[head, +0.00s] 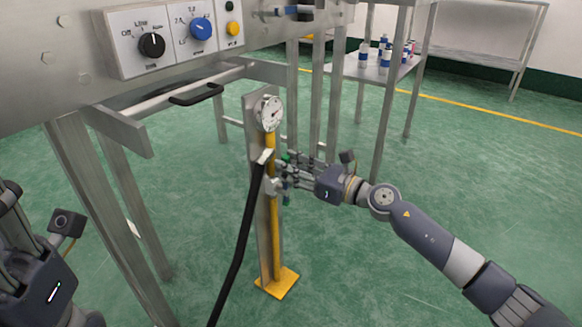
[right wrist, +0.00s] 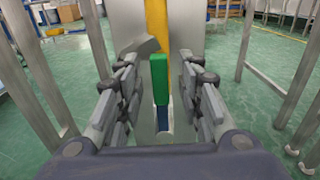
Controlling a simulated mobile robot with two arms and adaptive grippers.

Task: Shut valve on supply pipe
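The yellow supply pipe (head: 273,225) runs upright along a grey post from a yellow foot plate, with a round dial gauge (head: 269,113) near its top. It also shows in the right wrist view (right wrist: 155,22). The valve's green handle (right wrist: 159,78) stands upright in front of the pipe; in the head view it is mostly hidden by my fingers. My right gripper (head: 287,172) is at the valve, its fingers open on both sides of the handle (right wrist: 160,95), with visible gaps. My left gripper (head: 12,205) is partly cut off at the left edge, away from the pipe.
A black hose (head: 244,235) hangs from a fitting left of the pipe. A control panel (head: 175,36) with knobs is at upper left, above a black handle (head: 196,94) and steel frame legs. A steel table (head: 350,68) with bottles stands behind. Green floor is clear at right.

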